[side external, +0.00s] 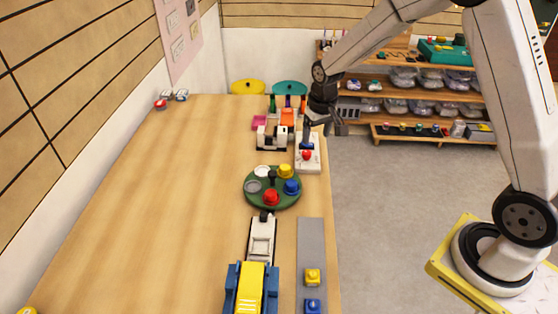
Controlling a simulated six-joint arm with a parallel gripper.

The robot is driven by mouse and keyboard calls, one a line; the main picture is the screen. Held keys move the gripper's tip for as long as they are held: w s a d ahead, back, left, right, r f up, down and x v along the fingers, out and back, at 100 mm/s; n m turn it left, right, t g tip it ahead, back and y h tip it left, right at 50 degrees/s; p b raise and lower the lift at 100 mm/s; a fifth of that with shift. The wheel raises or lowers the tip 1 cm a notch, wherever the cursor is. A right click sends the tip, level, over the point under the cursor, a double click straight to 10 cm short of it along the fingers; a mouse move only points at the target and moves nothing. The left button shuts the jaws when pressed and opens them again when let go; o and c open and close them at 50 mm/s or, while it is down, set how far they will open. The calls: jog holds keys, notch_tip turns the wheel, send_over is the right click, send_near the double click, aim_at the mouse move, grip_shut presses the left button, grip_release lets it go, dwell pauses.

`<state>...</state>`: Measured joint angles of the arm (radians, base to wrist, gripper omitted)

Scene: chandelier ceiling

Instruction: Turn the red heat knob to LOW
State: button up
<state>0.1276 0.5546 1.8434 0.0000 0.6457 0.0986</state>
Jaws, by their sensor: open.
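A small red knob (306,155) sits on a narrow white box (309,167) near the right edge of the table. It looks like the heat knob, but no LOW mark or pointer can be read at this size. A dark blue part (307,146) shows just behind the knob. My gripper (323,129) is open, with its dark fingers above the far part of the white box and the table edge. It looks apart from the red knob, and I see nothing between the fingers.
A green round tray (253,202) with coloured pieces, including a red one (271,197), stands just in front. A white machine (270,138) and an orange piece (288,117) crowd the left side of my gripper. The table's left half is mostly clear.

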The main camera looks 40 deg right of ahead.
jog(key=m+g, duration=0.1)
jog(key=m, duration=0.1)
send_over(307, 152)
notch_tip(307, 152, down, 7)
jog(key=shift+r, duration=0.15)
jog(key=shift+f, duration=3.85)
jog(key=shift+c, duration=0.2)
grip_shut()
